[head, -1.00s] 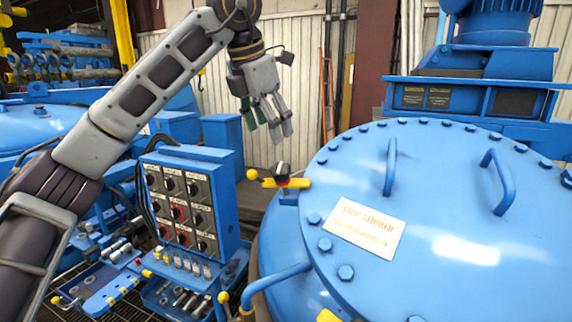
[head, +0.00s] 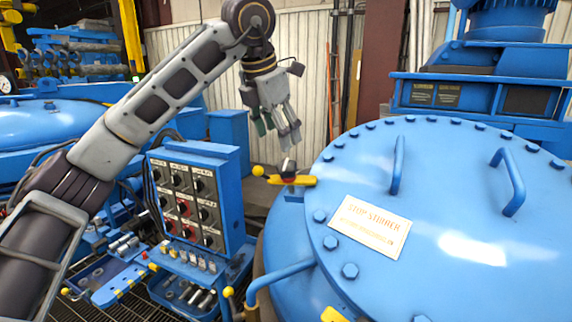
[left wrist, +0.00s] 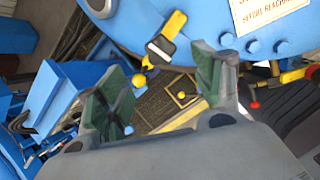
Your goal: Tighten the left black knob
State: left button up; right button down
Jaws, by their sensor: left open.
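A small black knob (head: 288,167) with a pale top sits on a red and yellow clamp at the left rim of the blue furnace lid. What looks like the same dark, pale-topped part shows in the left wrist view (left wrist: 160,48), beyond my fingers. My left gripper (head: 277,135) hangs fingers down above the clamp, apart from it. In the left wrist view its green-padded fingers (left wrist: 162,75) are spread with nothing between them. My right gripper is in neither view.
The large bolted lid (head: 460,185) with two handles fills the right. A yellow ball (head: 258,171) sticks out left of the clamp. Open space lies behind the gripper, before the pale wall.

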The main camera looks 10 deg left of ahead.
aim_at(286, 164)
pick_arm(q)
jog(key=p+x, duration=0.1)
jog(key=x, duration=0.9)
jog(key=shift+w+f, duration=0.15)
jog(key=shift+d, duration=0.1)
jog(key=c, duration=1)
